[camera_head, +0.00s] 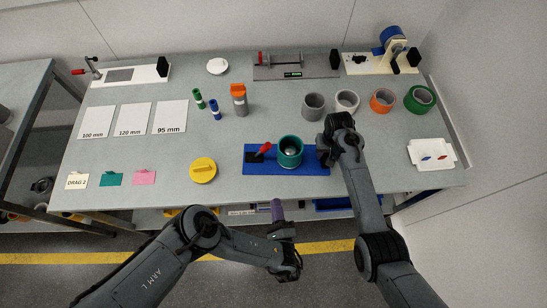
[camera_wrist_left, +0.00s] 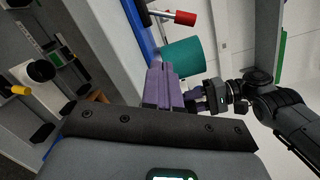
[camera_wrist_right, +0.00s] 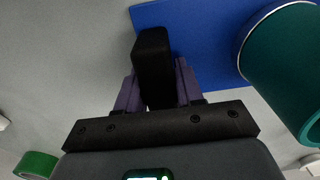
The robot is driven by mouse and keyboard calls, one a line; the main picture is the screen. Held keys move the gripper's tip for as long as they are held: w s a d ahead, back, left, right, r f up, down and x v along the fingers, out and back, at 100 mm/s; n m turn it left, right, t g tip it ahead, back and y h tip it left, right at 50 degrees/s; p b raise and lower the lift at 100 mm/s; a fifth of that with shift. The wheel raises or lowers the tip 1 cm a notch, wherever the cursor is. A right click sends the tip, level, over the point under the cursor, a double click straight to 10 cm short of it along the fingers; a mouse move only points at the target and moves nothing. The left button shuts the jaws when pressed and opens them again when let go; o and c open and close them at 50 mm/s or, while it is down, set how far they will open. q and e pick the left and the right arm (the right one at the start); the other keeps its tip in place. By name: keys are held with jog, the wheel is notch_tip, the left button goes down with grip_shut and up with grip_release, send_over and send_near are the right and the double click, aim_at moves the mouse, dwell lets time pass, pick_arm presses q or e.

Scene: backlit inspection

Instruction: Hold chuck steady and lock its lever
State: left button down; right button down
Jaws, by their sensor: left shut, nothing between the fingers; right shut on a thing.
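The chuck is a teal cylinder (camera_head: 290,151) with a silvery ball-like centre, standing upright on a blue base plate (camera_head: 262,169). Its lever has a red handle (camera_head: 265,148), left of the cylinder and slanting up. The cylinder (camera_wrist_left: 190,58) and red handle (camera_wrist_left: 185,18) also show in the left wrist view. My right gripper (camera_head: 324,154) is at the plate's right end, shut on a black block (camera_wrist_right: 153,60) beside the cylinder. My left gripper (camera_head: 277,207) is shut and empty, in front of the table edge, apart from the chuck; its purple fingers (camera_wrist_left: 163,88) are together.
A yellow round piece (camera_head: 203,170) lies left of the plate. Grey, white, orange (camera_head: 382,101) and green rings stand behind on the right. A white tray (camera_head: 416,163) with small parts is at the far right. Bare table lies between the yellow piece and the plate.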

pick_arm(q)
jog(key=t, duration=0.1)
send_near(270, 148)
pick_arm(e)
jog(key=shift+f, duration=0.15)
pick_arm(q)
jog(key=w, duration=0.4)
jog(key=w+f, duration=0.1)
jog(key=w, duration=0.1)
jog(key=shift+w+a, duration=0.25)
jog(key=shift+w, duration=0.1)
jog(key=shift+a, duration=0.1)
jog(key=shift+a+r+n+y, duration=0.15)
jog(key=shift+n+y, duration=0.15)
jog(key=shift+n, duration=0.5)
